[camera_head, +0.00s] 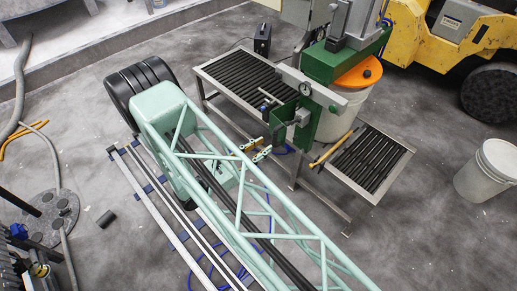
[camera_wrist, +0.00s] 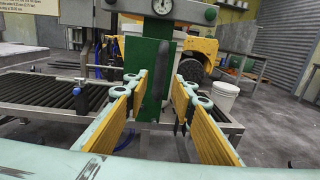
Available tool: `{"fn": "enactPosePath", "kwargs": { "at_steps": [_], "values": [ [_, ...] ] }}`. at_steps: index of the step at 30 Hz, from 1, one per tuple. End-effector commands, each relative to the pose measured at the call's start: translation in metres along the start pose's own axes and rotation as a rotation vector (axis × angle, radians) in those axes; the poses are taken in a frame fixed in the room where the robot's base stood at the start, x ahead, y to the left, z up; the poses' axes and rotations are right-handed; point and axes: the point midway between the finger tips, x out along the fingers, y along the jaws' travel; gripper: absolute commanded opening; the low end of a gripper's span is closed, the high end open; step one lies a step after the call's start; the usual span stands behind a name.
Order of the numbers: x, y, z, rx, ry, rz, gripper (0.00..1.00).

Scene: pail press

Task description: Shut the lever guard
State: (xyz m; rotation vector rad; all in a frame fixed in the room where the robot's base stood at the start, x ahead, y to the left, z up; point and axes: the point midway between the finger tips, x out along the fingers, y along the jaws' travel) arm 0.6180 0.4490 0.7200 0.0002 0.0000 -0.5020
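The pail press has a green column with a round gauge (camera_head: 305,89) on a grey crossbar. An upright green plate (camera_head: 306,122) hangs at its near side; it looks like the lever guard, but I cannot tell for sure or how far it stands open. In the wrist view the green plate (camera_wrist: 153,75) is straight ahead, with a dark upright bar (camera_wrist: 165,65) along it. My gripper (camera_head: 257,149) is in front of the press, apart from the plate. In the wrist view my gripper (camera_wrist: 161,82) has its two yellow-padded fingers spread, with nothing held between them.
A roller conveyor (camera_head: 238,77) runs left of the press and a shorter one (camera_head: 368,158) right of it, with a yellow-handled bar (camera_head: 331,148) at its edge. A pail with an orange lid (camera_head: 358,75) stands under the press. A white pail (camera_head: 487,172) stands on the floor at right.

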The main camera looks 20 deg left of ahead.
Motion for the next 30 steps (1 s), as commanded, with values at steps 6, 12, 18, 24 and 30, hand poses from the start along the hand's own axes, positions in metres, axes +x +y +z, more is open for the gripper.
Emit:
{"fn": "enactPosePath", "kwargs": {
  "at_steps": [6, 12, 18, 24, 30],
  "values": [
    [0.02, -0.001, 0.0, 0.0, 0.0, -0.001, 0.24],
    [0.038, 0.0, 0.001, 0.0, 0.0, -0.001, 0.24],
    [0.056, 0.0, 0.0, 0.0, 0.0, -0.001, 0.24],
    [0.059, 0.0, 0.0, 0.0, 0.0, 0.001, 0.11],
    [0.059, 0.0, 0.0, 0.0, 0.0, 0.0, 0.04]
  ]
}}
